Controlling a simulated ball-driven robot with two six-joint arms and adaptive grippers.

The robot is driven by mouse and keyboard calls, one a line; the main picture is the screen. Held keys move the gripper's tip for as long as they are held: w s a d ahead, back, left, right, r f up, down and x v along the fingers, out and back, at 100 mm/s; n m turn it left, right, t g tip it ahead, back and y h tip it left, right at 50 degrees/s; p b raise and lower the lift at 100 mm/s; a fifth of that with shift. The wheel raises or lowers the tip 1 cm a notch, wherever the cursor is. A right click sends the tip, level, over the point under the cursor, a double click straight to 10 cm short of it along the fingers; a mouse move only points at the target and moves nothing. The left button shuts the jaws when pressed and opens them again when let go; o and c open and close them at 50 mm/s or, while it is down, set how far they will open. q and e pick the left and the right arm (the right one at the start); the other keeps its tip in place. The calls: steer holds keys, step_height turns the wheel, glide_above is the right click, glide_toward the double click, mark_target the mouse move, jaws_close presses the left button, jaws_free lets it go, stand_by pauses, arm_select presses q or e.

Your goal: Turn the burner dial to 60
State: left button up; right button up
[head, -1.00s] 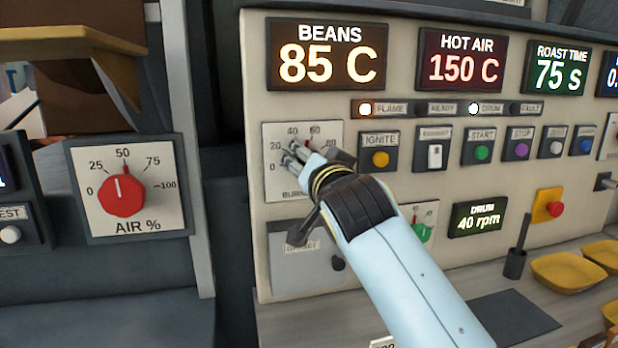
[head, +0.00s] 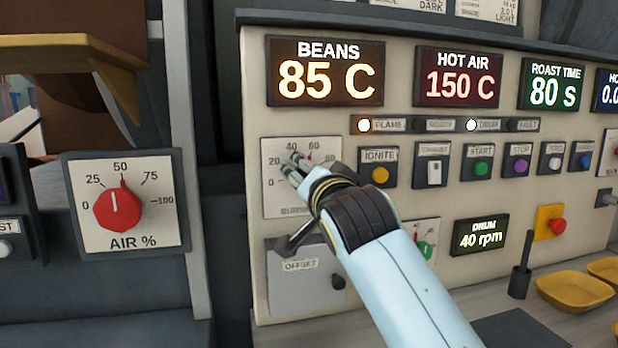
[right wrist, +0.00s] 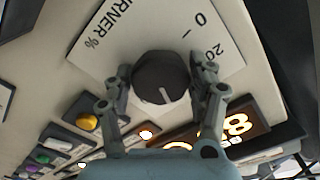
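The black burner dial (right wrist: 160,78) sits on a white plate (right wrist: 110,45) marked BURNER %. In the right wrist view its white pointer line faces down the picture, away from the 0. The right gripper also shows in the head view (head: 290,163). My left gripper is out of view.
The red air dial (head: 118,209) stands on a separate panel to the left, at about 50. An offset panel (head: 300,290) lies below the burner plate. Ignite (head: 379,172) and other buttons are to its right. Displays are above; yellow trays (head: 575,290) are at lower right.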

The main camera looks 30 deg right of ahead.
steer(key=shift+o, duration=1)
